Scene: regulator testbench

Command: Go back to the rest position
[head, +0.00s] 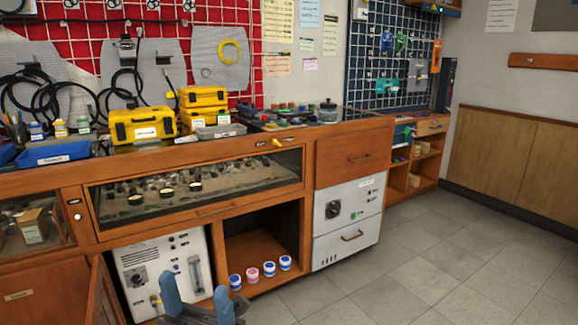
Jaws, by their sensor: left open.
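My left gripper (196,290) shows at the bottom of the head view, left of centre. Its two blue fingers are spread apart, with nothing seen between them. It is in front of the lower part of the wooden workbench (348,137), near a white test unit (133,256) and an open shelf compartment (262,245). My right gripper is not in view.
Several small blue, white and pink-lidded jars (252,274) stand at the front of the open compartment. An open wooden door (102,293) stands at the left. Yellow cases (142,126) and a blue tray (54,153) sit on the bench top. The tiled floor (420,270) at right is clear.

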